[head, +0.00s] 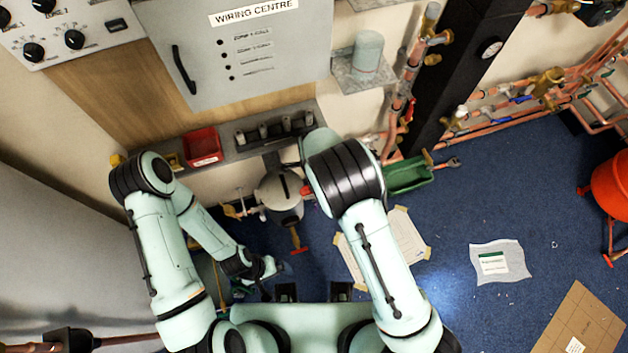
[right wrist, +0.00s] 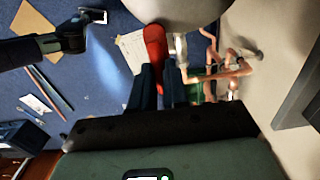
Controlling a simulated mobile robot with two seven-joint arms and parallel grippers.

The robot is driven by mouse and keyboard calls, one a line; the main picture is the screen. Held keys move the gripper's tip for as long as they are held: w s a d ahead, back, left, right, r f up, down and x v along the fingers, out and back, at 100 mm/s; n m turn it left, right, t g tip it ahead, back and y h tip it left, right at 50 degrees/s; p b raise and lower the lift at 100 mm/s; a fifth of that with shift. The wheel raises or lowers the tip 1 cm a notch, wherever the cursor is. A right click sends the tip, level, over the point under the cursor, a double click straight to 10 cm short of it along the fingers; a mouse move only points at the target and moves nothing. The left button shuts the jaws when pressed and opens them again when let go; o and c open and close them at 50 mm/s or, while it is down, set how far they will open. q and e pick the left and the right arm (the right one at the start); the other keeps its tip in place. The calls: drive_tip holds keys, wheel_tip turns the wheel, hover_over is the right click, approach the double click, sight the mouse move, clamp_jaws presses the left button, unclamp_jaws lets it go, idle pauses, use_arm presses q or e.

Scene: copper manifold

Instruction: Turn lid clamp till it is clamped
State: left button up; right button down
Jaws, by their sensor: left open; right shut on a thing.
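A grey round vessel (head: 281,194) with a dark slot on its lid stands by the wall in the middle of the head view. A small red part of the lid clamp (head: 307,190) shows at its right side. In the right wrist view the clamp's red handle (right wrist: 155,52) lies between the blue fingers of my right gripper (right wrist: 159,84), which is shut on it, beside the pale vessel (right wrist: 185,12). In the head view my right arm hides that gripper. My left gripper (head: 268,272) is open, low and close to my body, apart from the vessel.
A green tray (head: 407,175) and a paper sheet (head: 400,238) lie to the right. Copper pipes line the wall. Blue floor at right is mostly open.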

drive_tip(key=c, duration=1.1)
unclamp_jaws()
drive_tip(key=shift+r, duration=0.1)
use_arm(q)
drive_tip(key=shift+w+r+p, duration=0.45)
drive_tip(key=shift+r+p, duration=0.15)
drive_tip(key=shift+r, duration=0.15)
use_arm(e)
wheel_tip(320, 180, up, 13)
drive_tip(key=shift+r, duration=0.1)
